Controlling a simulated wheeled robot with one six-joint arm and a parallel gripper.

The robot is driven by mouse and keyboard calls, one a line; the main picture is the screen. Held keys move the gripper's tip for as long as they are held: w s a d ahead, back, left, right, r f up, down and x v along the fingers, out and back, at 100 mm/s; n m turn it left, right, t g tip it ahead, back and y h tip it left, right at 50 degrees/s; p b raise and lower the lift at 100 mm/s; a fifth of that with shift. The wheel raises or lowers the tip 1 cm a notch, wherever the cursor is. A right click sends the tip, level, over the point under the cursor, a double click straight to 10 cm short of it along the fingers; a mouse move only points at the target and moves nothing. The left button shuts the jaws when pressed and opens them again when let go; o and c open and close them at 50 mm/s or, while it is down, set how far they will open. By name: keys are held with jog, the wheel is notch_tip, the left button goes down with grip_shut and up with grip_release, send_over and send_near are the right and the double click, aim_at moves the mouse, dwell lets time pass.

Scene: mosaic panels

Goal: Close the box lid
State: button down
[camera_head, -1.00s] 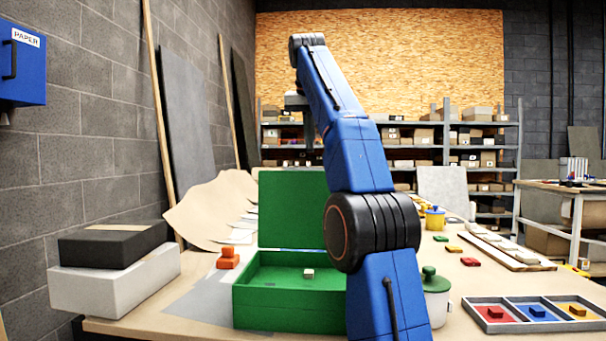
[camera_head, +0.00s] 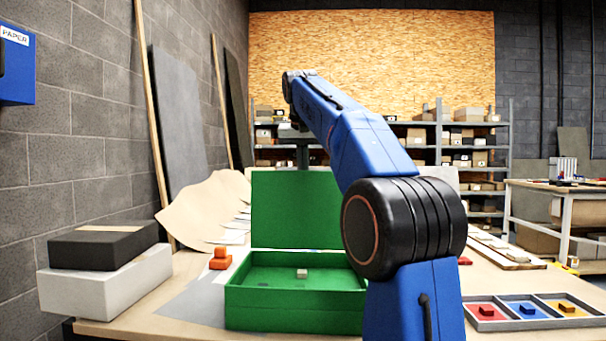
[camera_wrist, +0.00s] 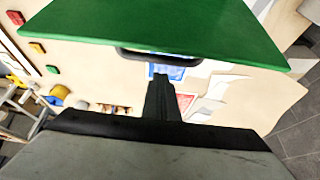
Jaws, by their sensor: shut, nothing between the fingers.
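The green box (camera_head: 290,313) stands on the table with its lid (camera_head: 296,208) raised upright at the back. A small pale block (camera_head: 301,273) lies inside. My gripper (camera_wrist: 161,82) is shut and empty in the wrist view. It points toward the lid's edge, where a dark handle (camera_wrist: 158,54) shows against the green lid (camera_wrist: 165,22). In the head view my gripper (camera_head: 303,156) is at the top edge of the lid, on its far side, and its lower end is hidden by the lid. I cannot tell whether it touches the lid.
Left of the box are an orange block (camera_head: 220,259) and a black box (camera_head: 103,246) on a white box (camera_head: 103,284). A grey tray (camera_head: 492,322) with coloured blocks lies at right. My arm hides the table just right of the box.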

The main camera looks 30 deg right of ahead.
jog(key=shift+s+a+f, duration=0.1)
jog(key=shift+s+a, duration=0.3)
jog(key=shift+s, duration=0.15)
